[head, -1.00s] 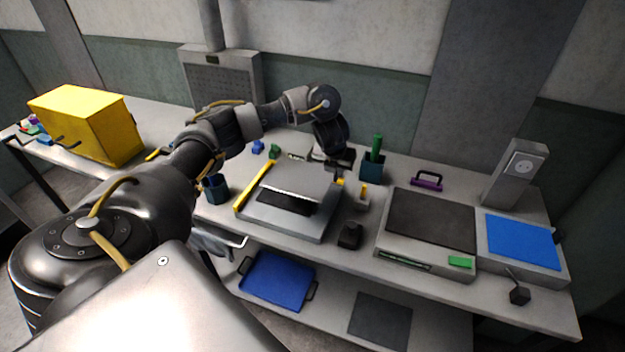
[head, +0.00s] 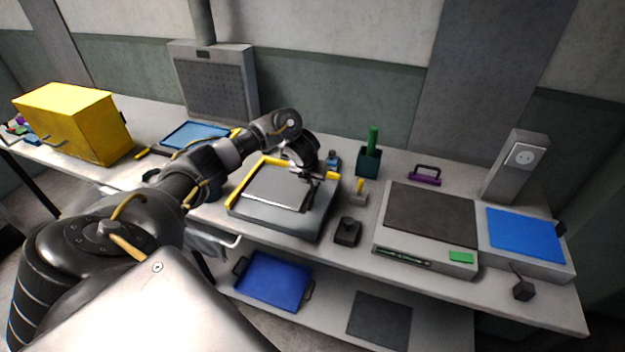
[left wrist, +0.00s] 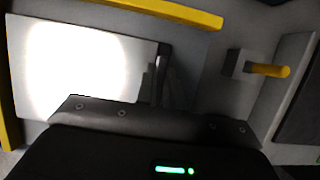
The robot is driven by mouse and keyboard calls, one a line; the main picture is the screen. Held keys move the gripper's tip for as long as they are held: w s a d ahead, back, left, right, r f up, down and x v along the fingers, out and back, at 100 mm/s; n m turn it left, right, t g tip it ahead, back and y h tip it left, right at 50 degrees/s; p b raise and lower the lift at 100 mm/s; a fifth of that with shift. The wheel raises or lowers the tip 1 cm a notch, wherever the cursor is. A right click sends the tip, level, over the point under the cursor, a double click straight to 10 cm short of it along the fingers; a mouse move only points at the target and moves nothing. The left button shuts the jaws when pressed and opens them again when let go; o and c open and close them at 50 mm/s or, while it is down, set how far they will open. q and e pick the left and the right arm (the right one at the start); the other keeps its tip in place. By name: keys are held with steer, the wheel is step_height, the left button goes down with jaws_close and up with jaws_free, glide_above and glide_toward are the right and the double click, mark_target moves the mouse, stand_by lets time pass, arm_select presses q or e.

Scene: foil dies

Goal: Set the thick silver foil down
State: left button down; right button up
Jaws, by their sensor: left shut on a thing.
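The thick silver foil (head: 272,187) is a flat pale sheet over the grey block (head: 284,221) with yellow edge strips (head: 247,181) at its left and back. In the left wrist view the foil (left wrist: 75,58) glares white, inside the yellow strips (left wrist: 165,12). My left gripper (head: 309,180) is shut on the foil's right edge, low over the block. The fingers are small and dark, and their tips are hard to make out. The foil looks level and very close to the block; I cannot tell whether it touches all over. My right gripper is out of view.
A small grey piece with a yellow handle (head: 359,193) and a black block (head: 347,231) stand right of the grey block. A dark-topped station (head: 430,216) and a blue pad (head: 523,238) lie farther right.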

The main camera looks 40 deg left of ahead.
arm_select(q)
steer(key=c, duration=1.5)
jaws_free()
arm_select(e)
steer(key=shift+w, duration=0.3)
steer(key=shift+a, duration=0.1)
